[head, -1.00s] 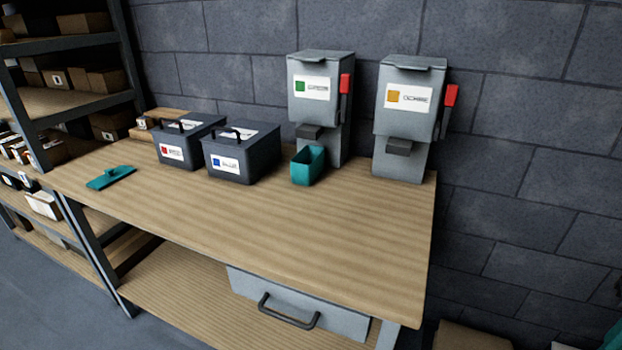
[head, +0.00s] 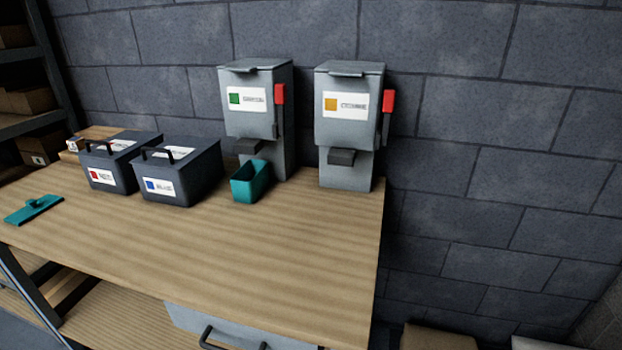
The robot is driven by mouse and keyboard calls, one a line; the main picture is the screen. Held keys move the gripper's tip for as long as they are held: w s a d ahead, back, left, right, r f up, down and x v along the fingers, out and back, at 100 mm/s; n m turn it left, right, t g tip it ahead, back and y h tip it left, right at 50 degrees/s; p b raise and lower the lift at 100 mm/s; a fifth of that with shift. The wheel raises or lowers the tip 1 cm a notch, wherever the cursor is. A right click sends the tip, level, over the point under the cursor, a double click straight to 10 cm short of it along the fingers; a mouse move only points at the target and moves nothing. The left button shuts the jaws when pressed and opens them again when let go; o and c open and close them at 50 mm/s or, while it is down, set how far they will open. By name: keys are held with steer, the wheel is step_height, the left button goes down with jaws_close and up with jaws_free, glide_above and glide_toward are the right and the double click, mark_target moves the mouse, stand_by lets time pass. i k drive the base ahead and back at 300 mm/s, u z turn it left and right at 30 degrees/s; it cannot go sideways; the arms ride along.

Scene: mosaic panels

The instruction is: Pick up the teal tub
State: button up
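The teal tub (head: 249,184) is a small open-topped container. It stands upright on the wooden workbench (head: 270,255), in front of and below the spout of the grey dispenser with the green label mark (head: 262,110). The inside bottom of the tub is hidden. My gripper is not in view.
A second grey dispenser with an orange mark (head: 347,160) stands to the right. Two dark lidded boxes, one marked blue (head: 178,180) and one marked red (head: 103,172), stand left of the tub. A teal flat tool (head: 33,209) lies at the left. The bench front is clear.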

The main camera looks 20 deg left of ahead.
mark_target(248, 184)
steer(key=z, duration=2.05)
steer(key=k, duration=2.95)
steer(key=u, duration=1.3)
steer(key=i, duration=0.5)
steer(key=u, duration=0.25)
